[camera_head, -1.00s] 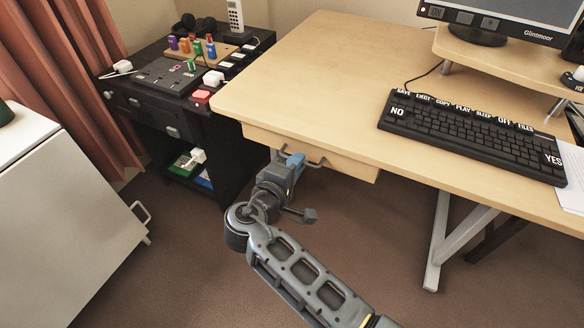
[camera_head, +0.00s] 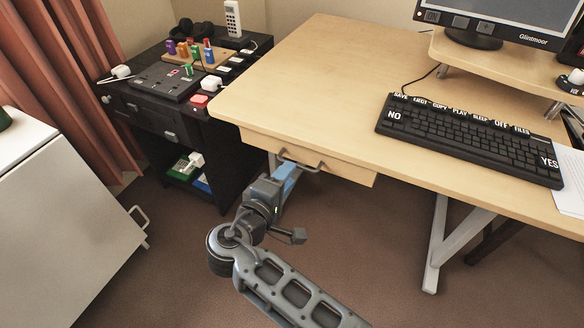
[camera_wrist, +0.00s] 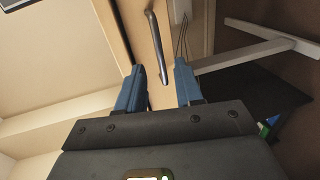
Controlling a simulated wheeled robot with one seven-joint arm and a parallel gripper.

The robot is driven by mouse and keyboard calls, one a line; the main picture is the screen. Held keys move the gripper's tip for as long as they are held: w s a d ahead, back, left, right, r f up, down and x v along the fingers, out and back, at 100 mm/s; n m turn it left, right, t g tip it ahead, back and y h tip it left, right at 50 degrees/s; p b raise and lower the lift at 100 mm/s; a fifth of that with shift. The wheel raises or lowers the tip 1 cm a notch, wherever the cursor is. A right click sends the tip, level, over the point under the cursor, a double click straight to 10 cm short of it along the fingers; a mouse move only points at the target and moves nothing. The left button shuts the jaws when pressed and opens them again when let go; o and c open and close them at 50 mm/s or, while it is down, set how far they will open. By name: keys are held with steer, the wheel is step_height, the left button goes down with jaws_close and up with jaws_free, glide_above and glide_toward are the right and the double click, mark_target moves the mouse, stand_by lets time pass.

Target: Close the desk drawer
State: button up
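The desk drawer (camera_head: 345,167) is a pale wooden front under the desk's left part, with a dark bar handle (camera_head: 318,168). It sits close under the desk top; I cannot tell from here whether a small gap remains behind its front. My gripper (camera_head: 287,170) is just below and in front of the handle, its blue fingers partly hidden by my wrist. In the wrist view, the fingers (camera_wrist: 158,66) are apart with nothing gripped. The handle (camera_wrist: 154,42) shows ahead, its near end in line with the gap between them.
The desk (camera_head: 310,70) carries a keyboard (camera_head: 470,135) and a monitor on a riser. A black cabinet (camera_head: 160,120) with small items stands left of the desk. A white cabinet (camera_head: 70,220) is at the far left. Brown floor is clear in front of the drawer.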

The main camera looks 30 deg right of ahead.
steer(key=shift+v, duration=1.55)
steer(key=s+d+f+n+y+p, duration=0.2)
steer(key=s+d+f+y+p, duration=0.35)
steer(key=s, duration=0.55)
steer(key=s+m+t+y+p, duration=0.15)
steer(key=s+y, duration=0.35)
steer(key=s, duration=0.7)
steer(key=s+r+m+t+p, duration=0.1)
steer(key=s+r, duration=0.3)
steer(key=r, duration=0.5)
steer(key=s+r+m+t+y+p, duration=0.1)
steer(key=s+r+m, duration=0.3)
steer(key=r, duration=0.5)
steer(key=s+r+m+t+y+p, duration=0.1)
steer(key=s+r+m+t+p, duration=0.1)
steer(key=s+r, duration=0.4)
step_height(320, 180, up, 3)
steer(key=shift+s+a+r+m, duration=0.25)
steer(key=shift+a+m, duration=0.1)
steer(key=shift+a, duration=0.15)
